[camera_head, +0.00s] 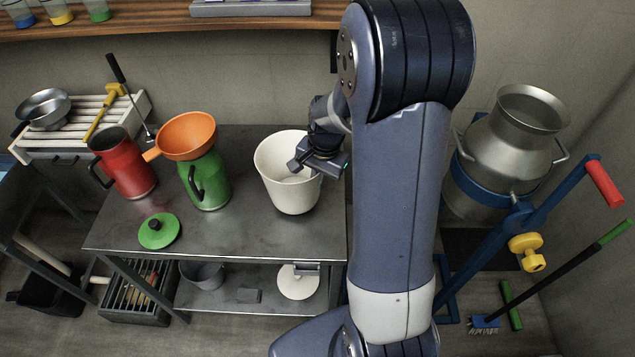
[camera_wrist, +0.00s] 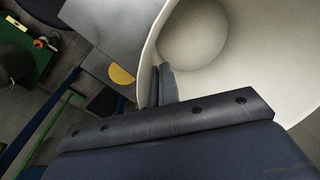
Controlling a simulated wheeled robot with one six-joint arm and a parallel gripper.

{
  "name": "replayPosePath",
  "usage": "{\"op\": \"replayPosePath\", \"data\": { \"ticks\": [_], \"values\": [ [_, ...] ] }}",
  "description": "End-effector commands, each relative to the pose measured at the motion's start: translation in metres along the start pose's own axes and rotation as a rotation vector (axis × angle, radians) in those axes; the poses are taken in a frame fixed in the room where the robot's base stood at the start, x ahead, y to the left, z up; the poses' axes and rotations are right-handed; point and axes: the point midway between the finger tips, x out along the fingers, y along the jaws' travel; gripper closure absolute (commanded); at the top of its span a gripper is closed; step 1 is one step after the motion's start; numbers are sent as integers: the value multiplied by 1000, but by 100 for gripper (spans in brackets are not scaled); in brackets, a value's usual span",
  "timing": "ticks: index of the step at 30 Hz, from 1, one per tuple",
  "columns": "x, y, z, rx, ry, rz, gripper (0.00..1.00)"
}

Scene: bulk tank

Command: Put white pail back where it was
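The white pail (camera_head: 285,196) is upright at the right end of the grey metal table (camera_head: 240,238). I cannot tell whether its base touches the top. My gripper (camera_head: 298,167) is at the pail's right rim, its fingers reaching over the mouth. In the wrist view the two fingers (camera_wrist: 162,84) are close together against the pail's wall and appear shut on it; the near rim is hidden behind the gripper body. The pail's pale inside (camera_wrist: 245,65) fills the upper right there.
A red jug (camera_head: 126,170), a green jug (camera_head: 211,184) with an orange funnel (camera_head: 187,136), and a green lid (camera_head: 158,231) stand left of the pail. A metal milk can (camera_head: 505,150) and blue trolley frame (camera_head: 540,208) are at right. The table's front middle is clear.

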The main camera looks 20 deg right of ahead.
Motion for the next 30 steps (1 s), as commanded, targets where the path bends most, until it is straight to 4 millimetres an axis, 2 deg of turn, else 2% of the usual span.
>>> {"op": "replayPosePath", "data": {
  "ticks": [5,17,25,30],
  "values": [
    [20,2,0,1,-1,0,100],
    [26,3,0,0,1,-1,100],
    [24,3,0,-1,0,0,76],
    [24,3,0,-1,0,0,76]
  ]
}}
